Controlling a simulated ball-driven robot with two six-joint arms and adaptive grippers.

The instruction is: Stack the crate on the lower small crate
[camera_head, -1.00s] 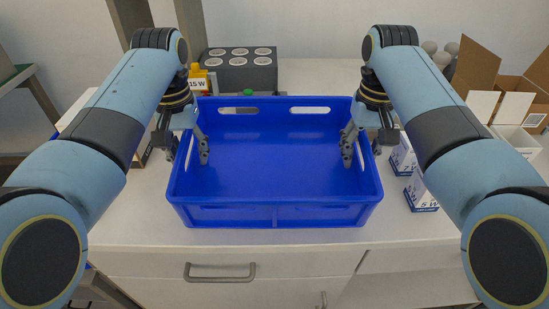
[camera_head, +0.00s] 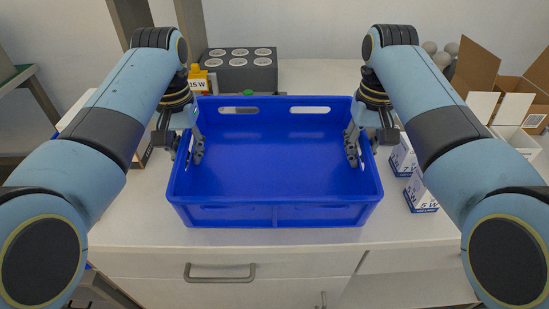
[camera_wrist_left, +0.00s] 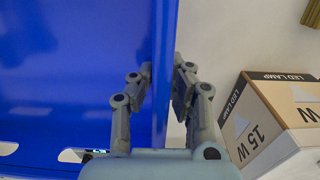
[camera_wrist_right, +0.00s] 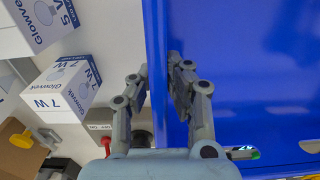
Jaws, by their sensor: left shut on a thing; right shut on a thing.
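A large empty blue crate (camera_head: 275,160) stands on the white counter in the head view, with handle slots in its far wall. My left gripper (camera_head: 194,150) is shut on the crate's left wall, one finger inside and one outside. The left wrist view shows that wall (camera_wrist_left: 165,70) between the fingers (camera_wrist_left: 160,85). My right gripper (camera_head: 356,150) is shut on the right wall in the same way. The right wrist view shows this wall (camera_wrist_right: 155,60) between the fingers (camera_wrist_right: 158,85). No lower small crate can be made out in these views.
White lamp boxes (camera_head: 420,190) stand close to the crate's right side. A brown lamp box (camera_wrist_left: 270,115) is near its left side. A dark block with round sockets (camera_head: 240,68) is behind. Open cardboard boxes (camera_head: 500,75) are at the back right.

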